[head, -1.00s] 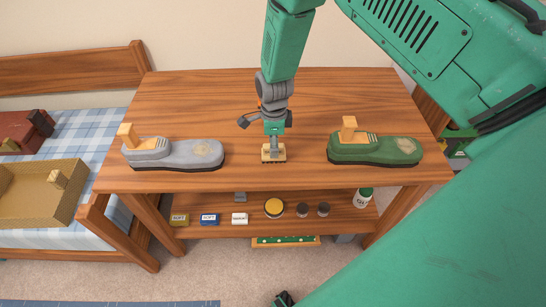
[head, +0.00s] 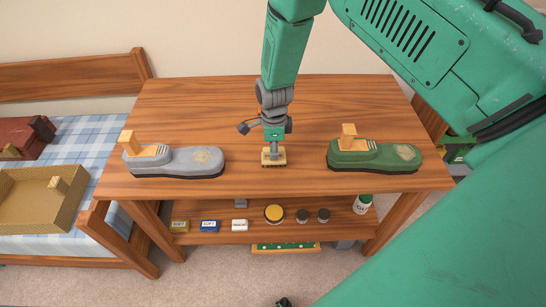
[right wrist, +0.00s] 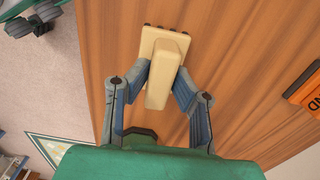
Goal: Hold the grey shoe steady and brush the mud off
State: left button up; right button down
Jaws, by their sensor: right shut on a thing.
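The grey shoe (head: 180,163) lies on the left of the table, toe to the right, with a tan mud patch (head: 203,157) on its toe. A yellow wooden block (head: 145,148) stands up from its opening. My right gripper (head: 273,147) is shut on the brush (head: 274,160), whose pale handle and block also show in the right wrist view (right wrist: 168,60). The brush is at the tabletop, right of the grey shoe and apart from it. Of my left gripper (head: 284,302) only a dark tip seems to show at the bottom edge; its jaws are unclear.
A green shoe (head: 372,157) with a tan patch is on the right of the table (head: 275,100). The lower shelf (head: 330,227) holds small boxes, tins and a bottle (head: 362,205). A bed with a wicker tray (head: 28,212) stands left. The back of the tabletop is clear.

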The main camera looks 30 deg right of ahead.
jog(key=shift+r+p, duration=1.7)
jog(key=shift+r, duration=0.65)
jog(key=shift+f, duration=0.1)
jog(key=shift+s+a, duration=0.1)
jog(key=shift+a, duration=0.05)
jog(key=s+a+r+n+b, duration=0.2)
jog(key=s+a+n+b, duration=0.2)
jog(key=n, duration=0.8)
jog(key=s+a+r+n+b, duration=0.3)
jog(key=s+n, duration=0.5)
jog(key=n, duration=0.4)
jog(key=shift+a+b, duration=0.65)
jog(key=shift+b, duration=0.25)
